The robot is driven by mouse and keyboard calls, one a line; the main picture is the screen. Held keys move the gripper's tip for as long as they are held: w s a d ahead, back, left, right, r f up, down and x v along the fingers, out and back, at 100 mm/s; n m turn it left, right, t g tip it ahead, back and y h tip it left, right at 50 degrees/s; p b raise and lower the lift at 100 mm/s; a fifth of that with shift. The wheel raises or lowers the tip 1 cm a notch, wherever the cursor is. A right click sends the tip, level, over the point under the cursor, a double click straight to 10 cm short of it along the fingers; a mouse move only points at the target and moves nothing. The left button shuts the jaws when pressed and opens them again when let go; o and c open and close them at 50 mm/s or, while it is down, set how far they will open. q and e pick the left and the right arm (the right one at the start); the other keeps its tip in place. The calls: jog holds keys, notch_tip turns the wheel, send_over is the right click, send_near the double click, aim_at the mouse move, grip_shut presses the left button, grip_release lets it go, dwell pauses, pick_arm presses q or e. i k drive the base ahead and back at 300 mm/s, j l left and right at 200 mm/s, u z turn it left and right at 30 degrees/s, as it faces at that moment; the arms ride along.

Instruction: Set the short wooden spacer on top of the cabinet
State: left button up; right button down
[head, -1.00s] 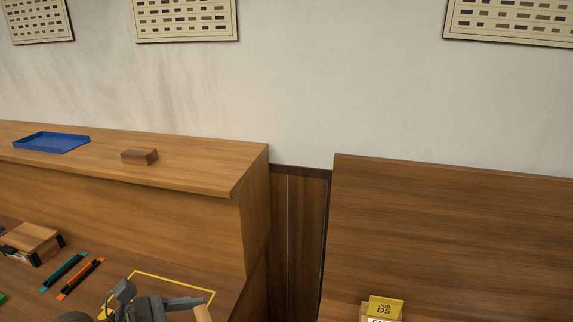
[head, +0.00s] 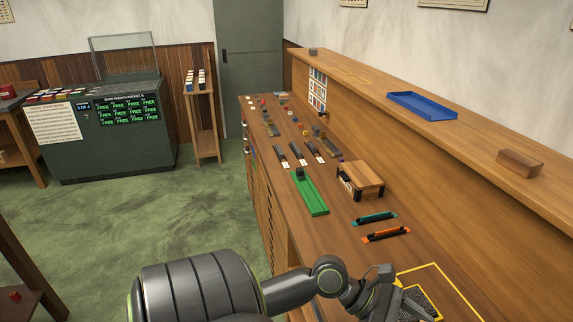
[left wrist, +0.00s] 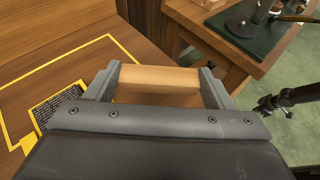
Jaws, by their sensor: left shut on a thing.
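My left gripper (left wrist: 158,85) is shut on a short, light wooden spacer (left wrist: 158,80) that lies crosswise between its two grey fingers. In the head view my left gripper (head: 400,298) is low at the bottom edge, over the bench by a yellow outline, and the spacer cannot be made out there. The cabinet (head: 262,190) is wooden, with drawers in its front. A raised wooden ledge (head: 455,135) runs along its back. A dark jointed arm end at the right of the left wrist view (left wrist: 284,99) looks like my right gripper; its jaws are too small to judge.
A brown block (head: 520,163) and a blue tray (head: 422,106) sit on the ledge. A green tray (head: 310,193), a small wooden stand (head: 361,179), teal (head: 374,218) and orange (head: 386,234) bars lie on the worktop. A yellow outline (head: 434,264) surrounds a dark plate.

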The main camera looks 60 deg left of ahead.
aim_at(442, 295)
jog(key=j+u, duration=0.1)
jog(key=j, duration=1.15)
jog(key=i+j+u, duration=0.15)
jog(key=j, duration=1.15)
jog(key=i+j+u, duration=0.15)
jog(key=j, duration=0.45)
